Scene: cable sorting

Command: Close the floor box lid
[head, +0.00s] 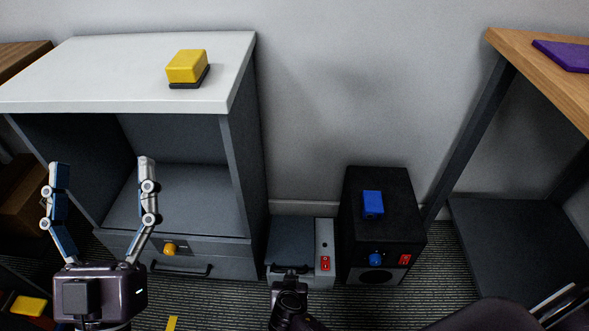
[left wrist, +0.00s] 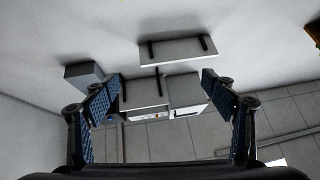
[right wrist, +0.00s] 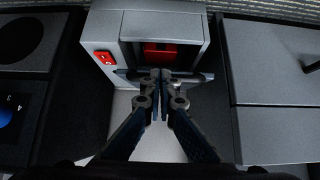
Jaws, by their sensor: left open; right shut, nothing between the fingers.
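The floor box (head: 325,240) is a light grey box on the carpet between the cabinet and the black speaker-like box, with a red switch (head: 325,263) on its right strip. A darker grey panel (head: 291,238), apparently its lid, shows beside that strip. In the right wrist view the box (right wrist: 190,30) has a recess with a red part (right wrist: 160,50) inside. My right gripper (right wrist: 160,72) is shut and empty at this recess, beside a dark bar; contact is unclear. It also shows in the head view (head: 290,271). My left gripper (head: 102,165) is open and empty before the cabinet.
A grey cabinet (head: 243,150) with a white top stands left, carrying a yellow block (head: 187,66). The black box (head: 375,200) stands close on the right, with a blue block (head: 373,204) on it. A wooden desk (head: 530,70) is further right. Striped carpet is free in front.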

